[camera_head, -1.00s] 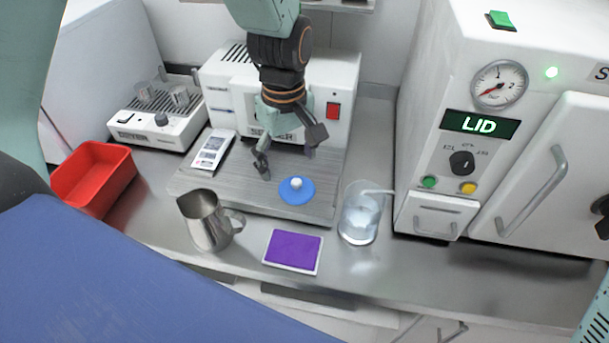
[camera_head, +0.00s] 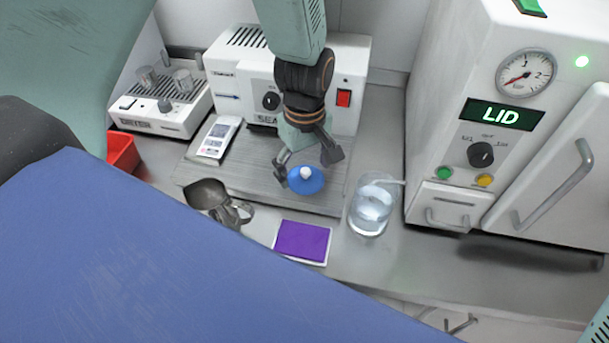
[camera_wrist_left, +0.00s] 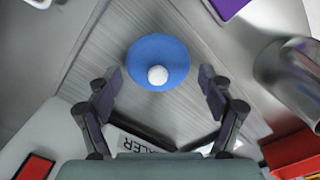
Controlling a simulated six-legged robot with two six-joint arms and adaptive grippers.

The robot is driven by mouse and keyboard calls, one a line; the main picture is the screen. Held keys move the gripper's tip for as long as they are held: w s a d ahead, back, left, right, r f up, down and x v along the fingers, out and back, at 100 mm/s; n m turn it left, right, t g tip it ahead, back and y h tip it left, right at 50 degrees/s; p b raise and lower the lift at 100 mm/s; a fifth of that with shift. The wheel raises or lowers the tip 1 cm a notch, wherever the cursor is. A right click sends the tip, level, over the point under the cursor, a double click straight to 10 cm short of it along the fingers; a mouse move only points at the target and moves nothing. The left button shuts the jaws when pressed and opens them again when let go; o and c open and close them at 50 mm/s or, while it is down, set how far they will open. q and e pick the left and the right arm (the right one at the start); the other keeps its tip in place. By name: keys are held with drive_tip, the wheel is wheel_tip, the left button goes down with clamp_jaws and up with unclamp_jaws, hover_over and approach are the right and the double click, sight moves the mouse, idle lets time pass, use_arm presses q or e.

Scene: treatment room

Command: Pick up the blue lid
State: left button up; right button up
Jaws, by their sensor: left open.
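The blue lid (camera_head: 306,184) is a round disc with a white knob, lying on the grey ribbed plate of the sealer. My left gripper (camera_head: 308,170) is open above it, with its fingers near the lid's left and upper right sides in the head view. In the left wrist view the lid (camera_wrist_left: 152,50) lies ahead of the gap between the two open fingers (camera_wrist_left: 158,90), and nothing is between them. Whether the fingers touch the lid cannot be told. The right gripper is not in view.
A clear beaker of water (camera_head: 371,207) stands right of the plate. A metal jug (camera_head: 212,198) and a purple pad (camera_head: 302,241) are in front. The white sealer (camera_head: 352,70) stands behind, with a white handheld device (camera_head: 217,138) at left. A white cabinet (camera_head: 425,150) fills the right.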

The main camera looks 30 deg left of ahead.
use_arm(q)
drive_tip(key=shift+f, duration=0.3)
drive_tip(key=shift+w, duration=0.15)
drive_tip(key=shift+d, duration=0.1)
drive_tip(key=shift+c, duration=0.3)
drive_tip(key=c, duration=1)
drive_tip(key=shift+s, duration=0.2)
drive_tip(key=c, duration=0.4)
drive_tip(key=shift+c, duration=0.2)
